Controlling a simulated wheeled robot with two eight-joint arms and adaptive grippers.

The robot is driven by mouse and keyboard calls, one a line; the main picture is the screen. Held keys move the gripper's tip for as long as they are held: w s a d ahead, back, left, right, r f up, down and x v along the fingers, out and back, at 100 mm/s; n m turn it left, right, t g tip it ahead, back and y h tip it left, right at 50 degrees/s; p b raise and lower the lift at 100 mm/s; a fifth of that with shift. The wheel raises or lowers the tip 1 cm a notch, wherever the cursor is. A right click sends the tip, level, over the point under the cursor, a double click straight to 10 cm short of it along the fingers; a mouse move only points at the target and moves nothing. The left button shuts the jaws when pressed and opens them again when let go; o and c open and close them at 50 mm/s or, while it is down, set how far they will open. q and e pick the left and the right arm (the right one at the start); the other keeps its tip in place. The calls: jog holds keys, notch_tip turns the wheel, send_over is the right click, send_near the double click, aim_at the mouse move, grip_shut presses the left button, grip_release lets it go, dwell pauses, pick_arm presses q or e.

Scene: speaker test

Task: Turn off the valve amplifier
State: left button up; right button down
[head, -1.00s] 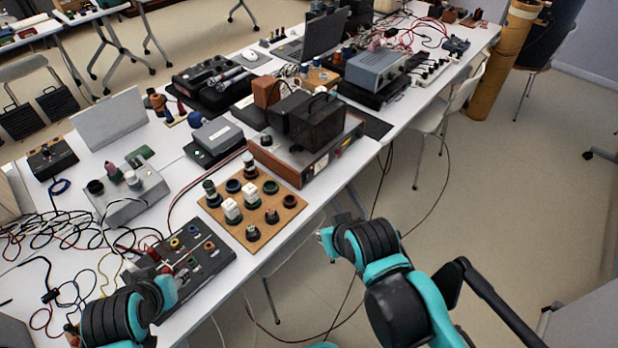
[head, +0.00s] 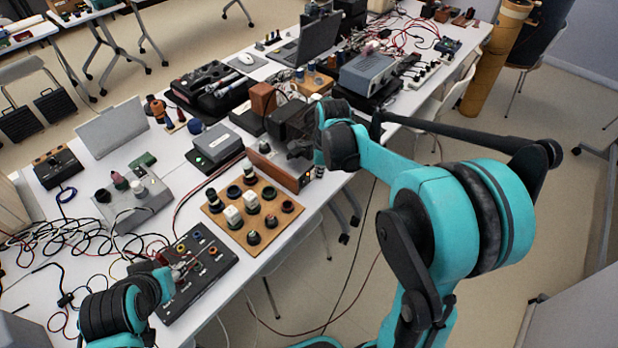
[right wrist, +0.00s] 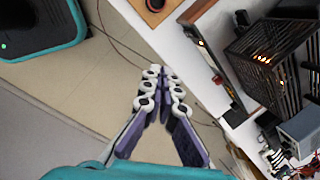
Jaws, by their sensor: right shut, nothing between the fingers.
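The valve amplifier has a wooden case and a dark cage; in the head view its wooden front (head: 272,170) shows, and my right arm and gripper hide much of the rest. In the right wrist view the amplifier's dark cage (right wrist: 277,85) has small orange glows inside. Its narrow front panel (right wrist: 213,66) faces my fingers, with a small orange light near one end. My right gripper (right wrist: 161,70) is shut and empty, apart from the panel in that view. My left gripper (head: 178,275) is low at the left, by a black socket box; its fingers are too unclear to judge.
A wooden board with several knobs (head: 272,228) lies left of the amplifier. A grey box (head: 214,143) stands behind that board. The black socket box (head: 222,262) and loose cables are near my left arm. Open floor lies right of the table edge.

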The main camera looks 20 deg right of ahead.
aim_at(304, 183)
jog(key=w+d+f+m+g+p, duration=0.1)
jog(key=w+d+f+m+p, duration=0.1)
jog(key=w+f+m, duration=0.3)
jog(key=shift+d+f+m, duration=0.15)
jog(key=shift+d+m, duration=0.3)
jog(key=shift+m, duration=0.75)
jog(key=f+b, duration=0.1)
jog(key=f, duration=0.2)
jog(key=f+b, duration=0.1)
jog(key=f, duration=0.2)
jog(key=w+f+b, duration=0.1)
jog(key=f, duration=0.2)
jog(key=shift+a+f+b, duration=0.25)
jog(key=shift+f+b, duration=0.05)
jog(key=shift+f, duration=0.05)
jog(key=shift+w+a+f+b, duration=0.25)
jog(key=shift+w+a, duration=0.15)
jog(key=shift+w, duration=0.25)
jog(key=shift+w+a+f+b, duration=0.15)
jog(key=shift+w+a+b, duration=0.1)
jog(key=shift+w+a, duration=0.35)
jog(key=shift+w, duration=0.4)
